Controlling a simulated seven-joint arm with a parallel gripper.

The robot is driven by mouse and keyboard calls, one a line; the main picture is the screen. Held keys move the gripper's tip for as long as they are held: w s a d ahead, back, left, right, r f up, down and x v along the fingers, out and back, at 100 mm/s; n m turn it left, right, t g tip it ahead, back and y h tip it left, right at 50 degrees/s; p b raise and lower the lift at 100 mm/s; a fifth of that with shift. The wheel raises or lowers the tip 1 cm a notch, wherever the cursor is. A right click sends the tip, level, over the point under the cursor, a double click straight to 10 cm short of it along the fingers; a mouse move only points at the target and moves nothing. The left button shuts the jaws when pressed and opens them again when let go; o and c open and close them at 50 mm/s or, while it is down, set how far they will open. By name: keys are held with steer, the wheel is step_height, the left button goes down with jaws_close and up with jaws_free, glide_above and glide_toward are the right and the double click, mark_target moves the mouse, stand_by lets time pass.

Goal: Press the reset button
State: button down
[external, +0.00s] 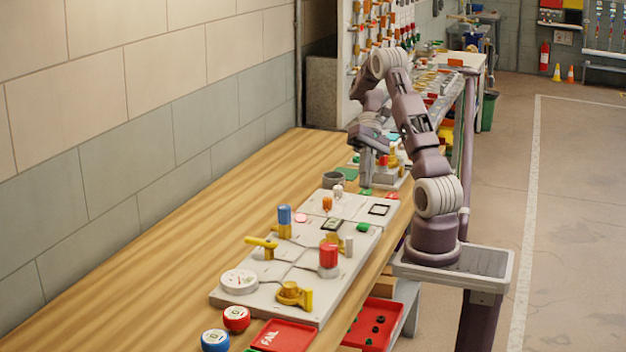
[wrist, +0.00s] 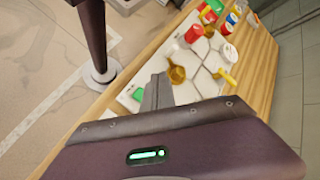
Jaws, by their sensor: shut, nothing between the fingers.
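No part in view is legibly marked as the reset button, so I cannot tell which it is. A pale pink round disc (external: 301,217) lies on the white valve board (external: 232,293) in the external view. A dark-framed square (external: 379,209) and a small dark green rectangle (external: 331,225) are on the board too. My gripper (external: 366,181) is shut and empty, pointing down beyond the board's far end, above the bench. In the wrist view my gripper (wrist: 157,82) shows as a grey finger shape in front of the board (wrist: 193,90).
The board carries a red-capped post (external: 328,256), a blue-capped post (external: 284,218), yellow valve handles (external: 292,293) and a white dial (external: 239,281). A grey cup (external: 333,180) stands near my gripper. Bare wooden bench (external: 150,270) lies along the wall.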

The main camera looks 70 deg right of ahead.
mark_target(364, 223)
step_height(364, 223, down, 8)
steer(key=shift+f, duration=0.1)
stand_by(0.4)
steer(key=shift+f, duration=0.1)
stand_by(1.8)
steer(key=shift+f, duration=0.3)
steer(key=shift+f, duration=0.5)
stand_by(0.5)
steer(key=shift+r, duration=0.9)
steer(key=shift+r, duration=2.55)
